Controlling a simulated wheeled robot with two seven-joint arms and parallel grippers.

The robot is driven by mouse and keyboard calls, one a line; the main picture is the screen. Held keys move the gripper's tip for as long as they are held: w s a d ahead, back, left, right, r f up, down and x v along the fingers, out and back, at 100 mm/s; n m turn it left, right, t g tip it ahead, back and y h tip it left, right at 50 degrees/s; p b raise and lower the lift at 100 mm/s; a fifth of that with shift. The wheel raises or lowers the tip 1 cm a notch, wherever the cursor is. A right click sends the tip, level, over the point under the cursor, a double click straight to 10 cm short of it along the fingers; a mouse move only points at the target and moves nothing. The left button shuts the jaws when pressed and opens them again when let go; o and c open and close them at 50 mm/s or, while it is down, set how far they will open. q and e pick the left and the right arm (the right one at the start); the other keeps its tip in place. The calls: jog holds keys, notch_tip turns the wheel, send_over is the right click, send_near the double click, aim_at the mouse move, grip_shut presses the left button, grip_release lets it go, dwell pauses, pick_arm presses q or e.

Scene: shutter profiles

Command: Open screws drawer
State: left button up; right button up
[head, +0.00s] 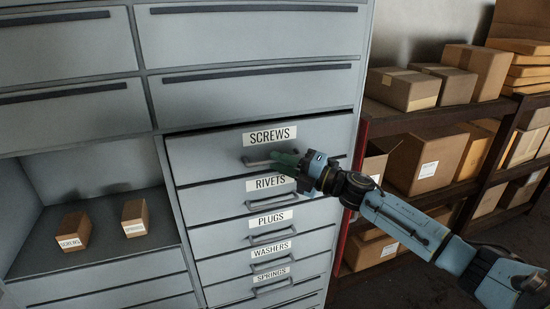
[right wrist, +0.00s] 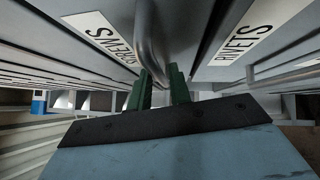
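The grey screws drawer (head: 215,152), labelled SCREWS, is the top one in the column of labelled drawers. Its bar handle (head: 258,162) is partly hidden by my right gripper (head: 285,161). In the right wrist view the green fingers of my right gripper (right wrist: 159,88) stand close on either side of the bar handle (right wrist: 150,35), with only a narrow gap, and appear shut on it. A dark line runs along the top of the drawer front; I cannot tell whether the drawer is slightly out. My left gripper is not in view.
Below are drawers labelled RIVETS (head: 225,203), PLUGS, WASHERS and SPRINGS. Two small labelled boxes (head: 74,231) stand in an open niche at left. A shelf rack (head: 440,118) with cardboard boxes (head: 428,163) stands at right, behind my right arm.

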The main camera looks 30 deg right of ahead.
jog(key=shift+x, duration=0.85)
grip_shut()
